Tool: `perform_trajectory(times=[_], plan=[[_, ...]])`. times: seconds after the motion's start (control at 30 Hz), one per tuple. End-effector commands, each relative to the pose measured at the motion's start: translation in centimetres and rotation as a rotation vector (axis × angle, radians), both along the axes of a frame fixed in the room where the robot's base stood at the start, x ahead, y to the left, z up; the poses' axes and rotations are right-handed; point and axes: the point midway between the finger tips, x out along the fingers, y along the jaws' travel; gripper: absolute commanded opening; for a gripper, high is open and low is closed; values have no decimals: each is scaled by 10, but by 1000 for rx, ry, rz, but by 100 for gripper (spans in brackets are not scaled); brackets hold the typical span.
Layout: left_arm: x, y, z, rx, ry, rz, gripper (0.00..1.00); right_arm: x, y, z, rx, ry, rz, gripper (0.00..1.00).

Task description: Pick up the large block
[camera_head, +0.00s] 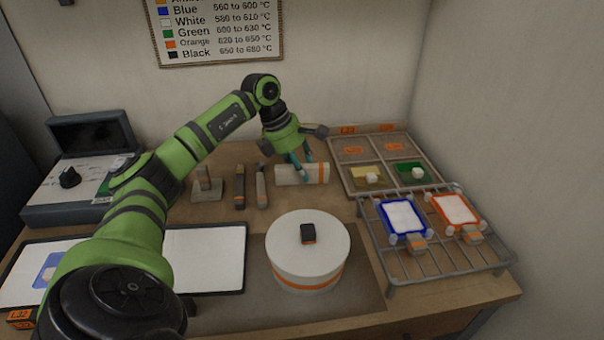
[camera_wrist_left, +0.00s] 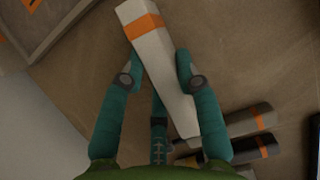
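The large block (camera_head: 289,175) is a long pale block with an orange band near one end, lying on the table at the back. In the left wrist view the block (camera_wrist_left: 163,75) runs lengthwise between my teal fingers, with its banded end pointing away. My left gripper (camera_head: 304,165) is down at the block from above. The left wrist view shows my left gripper (camera_wrist_left: 158,62) open, with its fingers on either side of the block. Firm contact cannot be made out. My right gripper is not in view.
A round white kiln (camera_head: 293,258) and a wire rack (camera_head: 432,265) stand in front.

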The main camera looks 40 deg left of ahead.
Motion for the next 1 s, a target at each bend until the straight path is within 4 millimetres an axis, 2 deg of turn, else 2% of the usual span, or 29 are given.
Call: perform_trajectory(times=[0.47,0.57,0.7,0.83,1.0], plan=[[1,0,7,0,-3,0,0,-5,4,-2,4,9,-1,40],[1,0,18,0,-4,0,0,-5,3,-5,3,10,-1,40],[1,0,43,0,-8,0,0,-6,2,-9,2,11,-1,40],[-15,-19,53,5,-2,-5,0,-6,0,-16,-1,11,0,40],[-36,-47,75,3,-5,-5,0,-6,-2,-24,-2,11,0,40]])
